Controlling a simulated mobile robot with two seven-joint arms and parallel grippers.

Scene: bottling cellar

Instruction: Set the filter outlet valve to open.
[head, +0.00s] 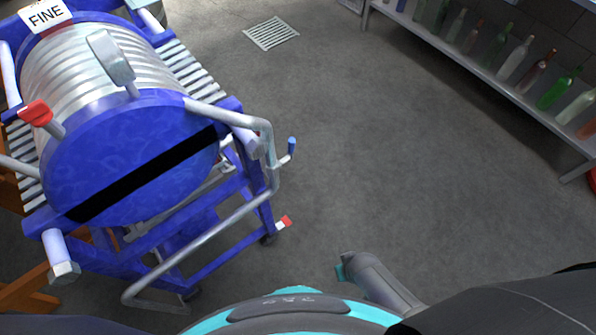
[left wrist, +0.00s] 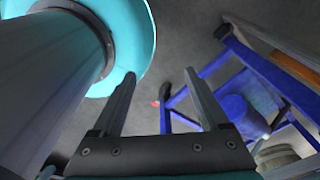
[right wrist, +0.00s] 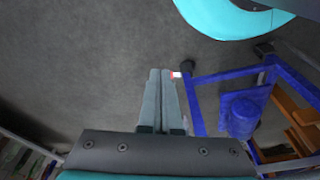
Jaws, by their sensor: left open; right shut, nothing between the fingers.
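The filter is a blue-framed machine with a ribbed metal drum (head: 100,65) at the left of the head view. A small lever with a blue grip (head: 291,149) stands upright at the pipe on its right side. A red-capped handle (head: 37,113) sticks out at its left. I cannot tell which of these is the outlet valve, nor its setting. My left gripper (left wrist: 160,76) is open and empty in the left wrist view, apart from the frame. My right gripper (right wrist: 160,72) is shut and empty in the right wrist view. Neither gripper's fingers show in the head view.
A sign reading FINE (head: 45,15) tops the filter. A bottle shelf (head: 480,75) stands upper right. The floor between, with a drain grate (head: 271,33), is clear.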

